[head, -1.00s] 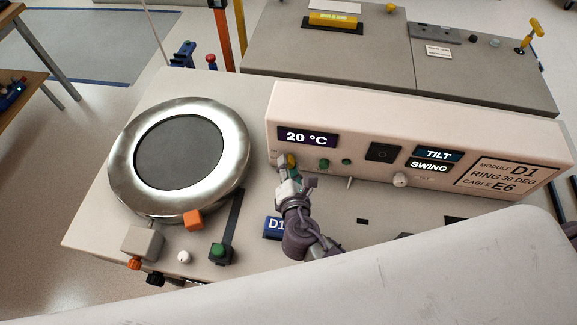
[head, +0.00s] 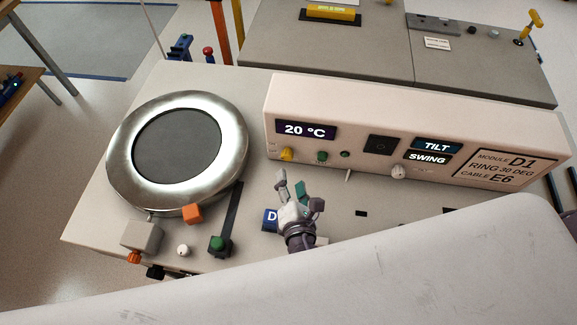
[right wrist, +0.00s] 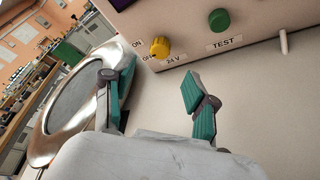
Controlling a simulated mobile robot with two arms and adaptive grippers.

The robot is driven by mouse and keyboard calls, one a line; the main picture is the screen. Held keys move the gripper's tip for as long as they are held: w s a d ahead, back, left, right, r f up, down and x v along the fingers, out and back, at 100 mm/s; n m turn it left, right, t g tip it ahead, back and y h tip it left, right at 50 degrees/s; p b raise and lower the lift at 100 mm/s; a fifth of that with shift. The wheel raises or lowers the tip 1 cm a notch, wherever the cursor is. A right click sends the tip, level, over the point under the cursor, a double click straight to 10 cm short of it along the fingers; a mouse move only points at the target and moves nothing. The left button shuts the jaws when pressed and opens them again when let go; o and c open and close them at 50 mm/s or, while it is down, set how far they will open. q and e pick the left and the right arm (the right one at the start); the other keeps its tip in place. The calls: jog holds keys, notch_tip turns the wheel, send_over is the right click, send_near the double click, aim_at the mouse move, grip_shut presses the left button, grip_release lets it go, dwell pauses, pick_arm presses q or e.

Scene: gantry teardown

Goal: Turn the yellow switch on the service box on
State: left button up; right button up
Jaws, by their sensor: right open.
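The service box (head: 350,158) is a long pale box with a "20 °C" display (head: 306,130) on its front. The yellow switch (head: 287,154) is a round knob at the box's lower left, below that display. In the right wrist view the yellow switch (right wrist: 159,47) stands beside the labels ON, OFF and 24 V; I cannot tell clearly which one it points to. My right gripper (head: 298,190) is open and empty, in front of the box and apart from the switch. Its two green-padded fingers (right wrist: 153,97) are spread below the switch. My left gripper is not in view.
A green TEST button (right wrist: 219,20) sits right of the switch. The metal ring (head: 118,160) stands to the left. A white knob (head: 398,172) is farther right.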

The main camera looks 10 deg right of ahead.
jog(key=v, duration=0.3)
jog(key=shift+s+r, duration=0.15)
jog(key=shift+s, duration=0.15)
dwell(0.4)
